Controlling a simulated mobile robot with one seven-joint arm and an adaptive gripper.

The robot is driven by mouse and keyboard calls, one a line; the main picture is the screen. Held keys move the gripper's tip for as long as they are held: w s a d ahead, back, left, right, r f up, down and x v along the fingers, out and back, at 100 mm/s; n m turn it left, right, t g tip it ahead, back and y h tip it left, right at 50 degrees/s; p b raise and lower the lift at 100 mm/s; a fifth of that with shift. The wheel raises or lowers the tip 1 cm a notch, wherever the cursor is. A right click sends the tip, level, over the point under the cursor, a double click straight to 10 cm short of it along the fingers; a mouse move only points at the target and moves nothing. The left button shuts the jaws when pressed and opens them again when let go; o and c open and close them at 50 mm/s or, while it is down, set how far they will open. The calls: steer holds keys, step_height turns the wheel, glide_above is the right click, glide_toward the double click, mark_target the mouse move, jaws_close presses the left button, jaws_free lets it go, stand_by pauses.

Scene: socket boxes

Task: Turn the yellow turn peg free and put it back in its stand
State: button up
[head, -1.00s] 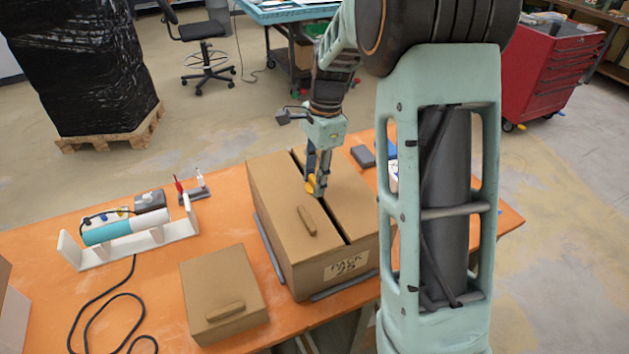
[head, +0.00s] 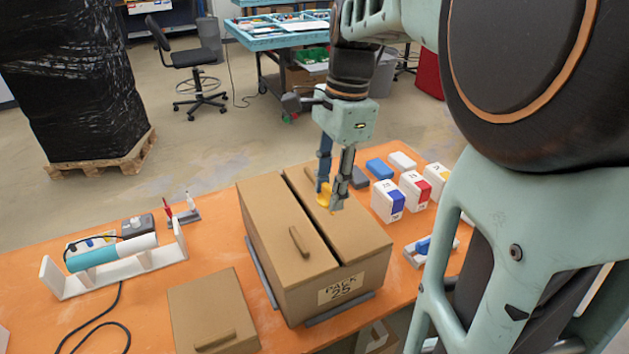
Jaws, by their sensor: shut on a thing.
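My gripper (head: 335,188) points down over the large cardboard box marked PACK 25 (head: 300,292). It is shut on the yellow turn peg (head: 324,197). The peg appears over the right lid half, to the right of the gap between the halves. The fingers partly cover it, and I cannot tell whether its lower end touches the lid. A small grey stand (head: 185,217) at the left back of the orange table holds a red peg (head: 168,191) and a white peg (head: 191,202).
A smaller cardboard box (head: 205,300) stands front left of the large one. A white rack (head: 65,285) with a teal and white cylinder and a black cable is at the left. Several coloured boxes, including a blue-marked one (head: 386,202), stand right of the large box.

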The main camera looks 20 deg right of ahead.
steer(key=s+r+p, duration=0.3)
steer(key=r+p, duration=0.1)
steer(key=r, duration=0.2)
steer(key=shift+s+d+r, duration=0.2)
steer(key=shift+d+r, duration=0.1)
steer(key=shift+d, duration=0.05)
stand_by(0.5)
